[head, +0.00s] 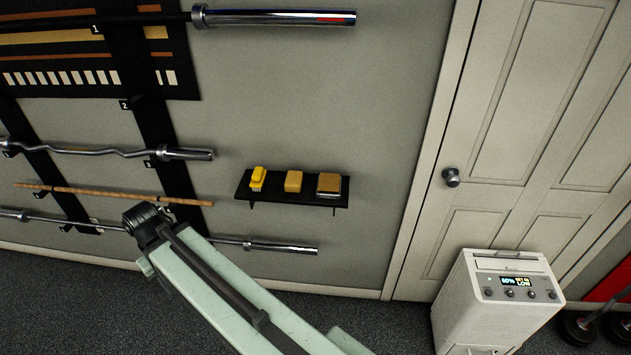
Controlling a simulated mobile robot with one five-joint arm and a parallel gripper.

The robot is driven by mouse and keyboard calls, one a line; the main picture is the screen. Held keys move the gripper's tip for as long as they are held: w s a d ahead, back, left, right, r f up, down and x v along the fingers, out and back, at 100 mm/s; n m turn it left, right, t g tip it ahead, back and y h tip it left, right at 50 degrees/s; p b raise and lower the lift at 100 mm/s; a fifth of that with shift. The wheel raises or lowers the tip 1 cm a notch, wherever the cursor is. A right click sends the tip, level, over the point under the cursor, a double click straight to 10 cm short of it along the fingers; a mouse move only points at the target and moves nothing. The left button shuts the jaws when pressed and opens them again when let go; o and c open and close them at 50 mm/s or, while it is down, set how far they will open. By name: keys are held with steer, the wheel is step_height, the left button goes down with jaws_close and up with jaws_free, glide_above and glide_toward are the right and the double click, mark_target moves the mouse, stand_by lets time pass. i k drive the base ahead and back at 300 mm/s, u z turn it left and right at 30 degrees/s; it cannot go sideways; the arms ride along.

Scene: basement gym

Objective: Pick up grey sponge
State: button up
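No plainly grey sponge shows in the head view. A small black wall shelf (285,197) carries three small objects in a row. On its left is a yellow object (258,178), in the middle a plain tan block (293,181), and on the right a block with a brown top and a pale grey front edge (329,184). I cannot tell whether any of these is the sponge. My pale green arm reaches up from the bottom to a dark joint left of and below the shelf. My gripper's fingers do not show.
Barbells on wall racks (180,153) line the left wall, with a thin wooden bar (110,194) among them. A white door (500,140) is at right. A white appliance with a lit display (490,315) stands before it. Dark floor (395,325) lies open left of the appliance.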

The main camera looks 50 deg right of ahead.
mark_target(294, 179)
steer(key=z, duration=0.15)
steer(key=i, duration=1)
steer(key=u, duration=0.05)
